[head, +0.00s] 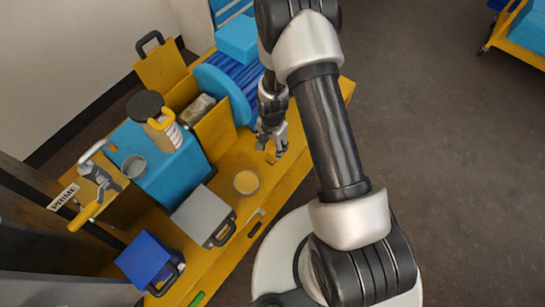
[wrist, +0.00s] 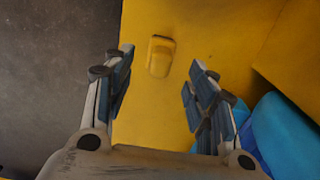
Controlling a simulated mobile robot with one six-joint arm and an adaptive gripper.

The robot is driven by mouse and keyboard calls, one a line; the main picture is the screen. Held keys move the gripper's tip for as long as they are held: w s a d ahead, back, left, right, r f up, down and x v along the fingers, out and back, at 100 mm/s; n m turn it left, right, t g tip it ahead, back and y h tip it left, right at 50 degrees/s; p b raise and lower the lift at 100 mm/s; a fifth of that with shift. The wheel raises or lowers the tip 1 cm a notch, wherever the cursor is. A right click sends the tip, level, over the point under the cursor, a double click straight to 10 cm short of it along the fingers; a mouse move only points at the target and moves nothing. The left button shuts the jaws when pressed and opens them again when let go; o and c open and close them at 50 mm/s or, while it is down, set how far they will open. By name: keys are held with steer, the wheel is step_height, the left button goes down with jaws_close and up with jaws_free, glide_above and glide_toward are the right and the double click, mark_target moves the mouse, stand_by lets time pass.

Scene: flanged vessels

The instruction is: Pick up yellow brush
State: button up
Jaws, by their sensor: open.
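A small yellow block-like object, which looks like the yellow brush (wrist: 160,56), lies on the yellow bench top (wrist: 205,25) in the wrist view. It sits between and a little beyond the fingertips of my gripper (wrist: 161,66), and neither finger touches it. In the head view my gripper (head: 271,147) points down over the bench near its right edge, with its fingers spread and empty. A small tan piece just below the fingers (head: 271,159) may be the same brush; it is partly hidden. I cannot make out bristles.
A blue flanged vessel (head: 222,88) and a yellow upright plate (head: 214,130) stand close left of my gripper. A round yellow-topped container (head: 246,182) and a grey box (head: 203,216) are nearer. Dark floor (head: 430,130) lies beyond the bench's right edge.

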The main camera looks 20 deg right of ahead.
mark_target(273, 156)
step_height(273, 156, down, 9)
steer(key=b, duration=0.2)
steer(key=shift+w+d+r+b, duration=0.1)
steer(key=shift+w+r+b, duration=0.05)
steer(key=shift+b, duration=0.25)
steer(key=shift+r, duration=0.1)
steer(key=shift+c, duration=0.2)
steer(key=c, duration=1.1)
